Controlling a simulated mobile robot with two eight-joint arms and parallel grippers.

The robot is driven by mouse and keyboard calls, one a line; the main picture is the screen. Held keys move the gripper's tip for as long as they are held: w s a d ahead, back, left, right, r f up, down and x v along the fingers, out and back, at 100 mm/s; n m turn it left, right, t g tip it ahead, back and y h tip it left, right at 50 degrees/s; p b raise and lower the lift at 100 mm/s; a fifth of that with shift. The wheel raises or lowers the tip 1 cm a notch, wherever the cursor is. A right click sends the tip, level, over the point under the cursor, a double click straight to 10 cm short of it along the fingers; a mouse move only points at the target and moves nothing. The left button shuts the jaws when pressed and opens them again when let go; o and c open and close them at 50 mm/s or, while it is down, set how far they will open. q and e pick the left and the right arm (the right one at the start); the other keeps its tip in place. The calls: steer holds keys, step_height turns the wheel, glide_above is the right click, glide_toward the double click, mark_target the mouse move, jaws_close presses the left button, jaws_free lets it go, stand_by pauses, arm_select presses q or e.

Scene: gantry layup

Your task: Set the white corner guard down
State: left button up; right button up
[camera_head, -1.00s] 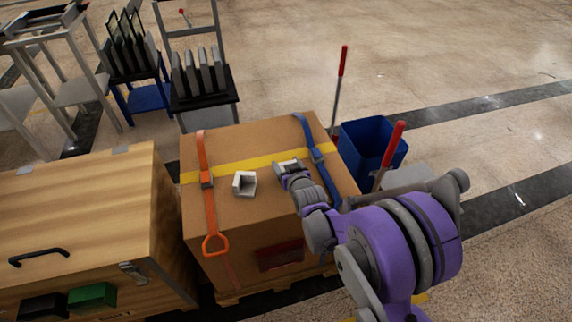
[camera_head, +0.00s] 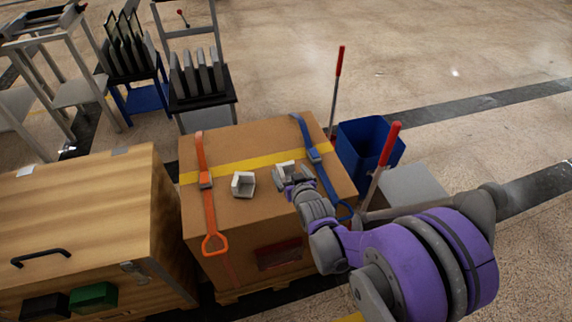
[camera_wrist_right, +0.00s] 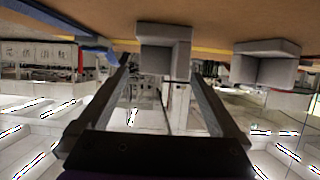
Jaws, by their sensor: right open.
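Two white corner guards rest on top of the strapped cardboard box (camera_head: 240,215). One guard (camera_head: 243,185) sits near the orange strap. The other guard (camera_head: 284,167) sits to its right, by the yellow band, partly hidden by my right gripper (camera_head: 284,181). In the right wrist view, my right gripper (camera_wrist_right: 160,82) is open, its two fingers spread and nothing held between them. One guard (camera_wrist_right: 165,45) is just beyond the fingertips, and the other guard (camera_wrist_right: 265,62) is off to the right. My left gripper is not in view.
An orange strap (camera_head: 208,208) and a blue strap (camera_head: 313,155) cross the box. A wooden crate (camera_head: 90,210) stands at left. A blue bin (camera_head: 368,145) and red-handled tools (camera_head: 389,144) stand at right. Racks (camera_head: 203,90) are behind.

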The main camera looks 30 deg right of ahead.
steer(key=v, duration=0.5)
steer(key=shift+s+a+r+p, duration=0.1)
steer(key=shift+s+p, duration=0.1)
steer(key=shift+p, duration=0.2)
steer(key=shift+s+a, duration=0.15)
steer(key=shift+s, duration=0.1)
steer(key=s+a+n+g+y, duration=0.1)
steer(key=s+a+g, duration=0.2)
steer(key=s, duration=0.4)
steer(key=s+a+f+g+y, duration=0.1)
steer(key=s+a+g, duration=0.1)
steer(key=s+a, duration=0.3)
steer(key=s+a+n+g+y, duration=0.1)
steer(key=s+a+g, duration=0.2)
steer(key=s, duration=0.7)
steer(key=shift+a+f+n+g, duration=0.2)
steer(key=shift+a+n+g, duration=0.1)
steer(key=shift+a, duration=0.1)
